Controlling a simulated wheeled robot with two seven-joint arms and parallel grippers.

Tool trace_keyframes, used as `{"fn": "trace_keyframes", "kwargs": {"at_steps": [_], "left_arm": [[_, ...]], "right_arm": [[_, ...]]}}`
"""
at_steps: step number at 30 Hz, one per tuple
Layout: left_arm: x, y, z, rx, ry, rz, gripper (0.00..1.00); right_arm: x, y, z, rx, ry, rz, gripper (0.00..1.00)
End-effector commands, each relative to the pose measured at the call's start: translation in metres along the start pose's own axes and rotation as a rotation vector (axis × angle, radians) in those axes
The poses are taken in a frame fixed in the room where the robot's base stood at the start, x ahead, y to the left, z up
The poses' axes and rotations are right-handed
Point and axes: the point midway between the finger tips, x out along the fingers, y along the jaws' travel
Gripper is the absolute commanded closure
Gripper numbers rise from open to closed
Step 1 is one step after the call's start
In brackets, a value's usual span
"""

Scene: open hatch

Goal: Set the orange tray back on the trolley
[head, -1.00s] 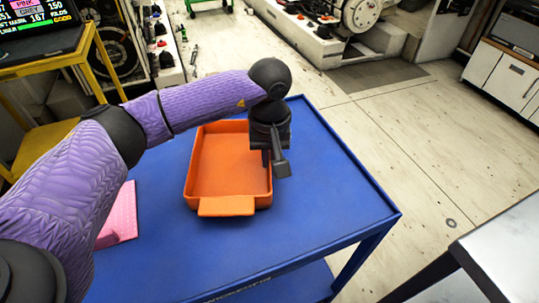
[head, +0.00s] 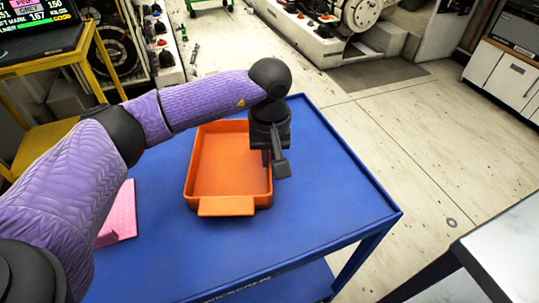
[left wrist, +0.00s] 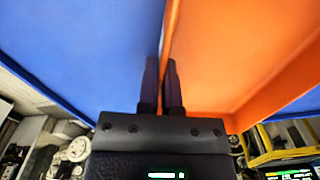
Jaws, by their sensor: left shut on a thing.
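The orange tray (head: 222,165) is an open, shallow box with a tab at its near end. In the head view it is over the blue trolley (head: 330,195), level and close to its top; I cannot tell whether its base touches. My left gripper (head: 277,163) is at the tray's right side wall, pointing down. In the left wrist view the two dark fingers (left wrist: 161,85) are on either side of the thin wall of the orange tray (left wrist: 220,60), with the blue trolley top (left wrist: 90,45) beyond. My right gripper is not in view.
A pink block (head: 120,215) lies on the trolley left of the tray, partly behind my arm. A yellow stand (head: 75,90) with a screen is at the back left. A grey table (head: 500,250) is at the right. The trolley top right of the tray is clear.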

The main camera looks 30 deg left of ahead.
Motion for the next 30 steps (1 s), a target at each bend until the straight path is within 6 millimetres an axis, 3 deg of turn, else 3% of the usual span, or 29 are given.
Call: {"fn": "trace_keyframes", "kwargs": {"at_steps": [13, 15, 19, 30], "left_arm": [[0.0029, 0.0, -0.0001, 0.0, 0.0, 0.0, 1.0], [0.0023, 0.0, -0.0001, 0.0, 0.0, 0.0, 0.8], [0.0023, 0.0, 0.0, 0.0, 0.0, 0.0, 0.53], [-0.0048, 0.0001, 0.0, 0.0, 0.001, 0.001, 0.53]], "right_arm": [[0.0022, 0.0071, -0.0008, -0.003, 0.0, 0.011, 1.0], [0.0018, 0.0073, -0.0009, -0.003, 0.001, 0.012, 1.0], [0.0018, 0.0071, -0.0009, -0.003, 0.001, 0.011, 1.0], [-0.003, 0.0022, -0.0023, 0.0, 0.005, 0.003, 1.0]]}}
